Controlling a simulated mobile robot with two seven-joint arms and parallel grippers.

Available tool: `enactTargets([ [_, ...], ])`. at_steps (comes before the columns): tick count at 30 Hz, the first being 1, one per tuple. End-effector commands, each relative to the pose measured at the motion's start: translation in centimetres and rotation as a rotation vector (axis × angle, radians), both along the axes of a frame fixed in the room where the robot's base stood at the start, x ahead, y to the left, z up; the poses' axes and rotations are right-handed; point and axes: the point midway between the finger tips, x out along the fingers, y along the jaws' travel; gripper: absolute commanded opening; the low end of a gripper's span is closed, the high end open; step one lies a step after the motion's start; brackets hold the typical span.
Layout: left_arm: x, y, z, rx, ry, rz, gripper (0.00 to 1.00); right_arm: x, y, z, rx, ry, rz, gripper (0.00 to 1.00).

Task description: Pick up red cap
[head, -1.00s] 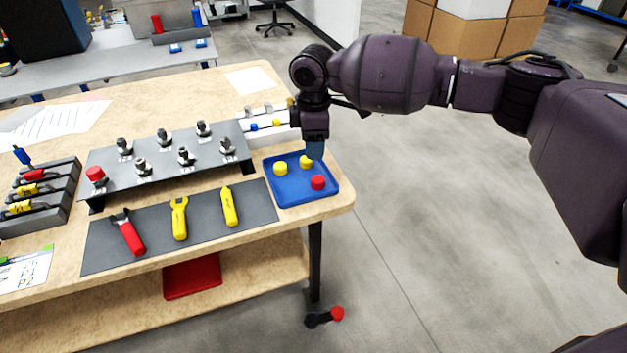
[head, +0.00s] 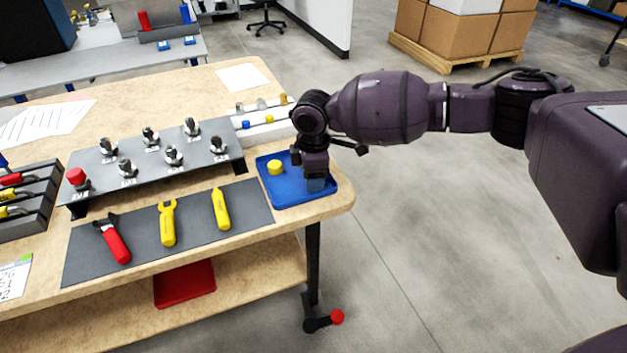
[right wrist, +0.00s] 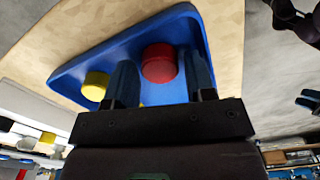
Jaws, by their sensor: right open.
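The red cap (right wrist: 158,62) lies in the blue tray (right wrist: 75,65), seen in the right wrist view. My right gripper (right wrist: 160,66) is open, with one finger on each side of the red cap. I cannot tell whether the fingers touch it. In the head view, my right gripper (head: 316,186) is low over the right part of the blue tray (head: 285,200) and hides the red cap. A yellow cap (head: 275,167) stands in the tray to the left of the gripper; it also shows in the right wrist view (right wrist: 95,86). My left gripper is not in view.
A grey rack (head: 105,170) with several fittings and another red cap (head: 77,178) stands left of the tray. A dark mat (head: 190,235) in front holds red and yellow tools. A white holder (head: 262,133) is behind the tray. Open floor lies right of the table.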

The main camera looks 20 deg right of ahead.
Motion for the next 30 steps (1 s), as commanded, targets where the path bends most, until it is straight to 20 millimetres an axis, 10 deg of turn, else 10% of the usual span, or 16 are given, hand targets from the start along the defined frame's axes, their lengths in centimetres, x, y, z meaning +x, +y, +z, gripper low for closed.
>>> enactTargets([
  [7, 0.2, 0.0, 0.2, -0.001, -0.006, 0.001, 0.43, 0.1, 0.0, 0.0, 0.000, -0.004, -0.001, 0.50],
  [14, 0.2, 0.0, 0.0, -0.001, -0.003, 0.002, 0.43, 0.1, 0.0, 0.0, 0.000, -0.004, -0.001, 0.15],
  [30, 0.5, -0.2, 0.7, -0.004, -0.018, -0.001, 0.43, 0.1, 0.0, 2.3, 0.001, -0.008, 0.000, 0.14],
])
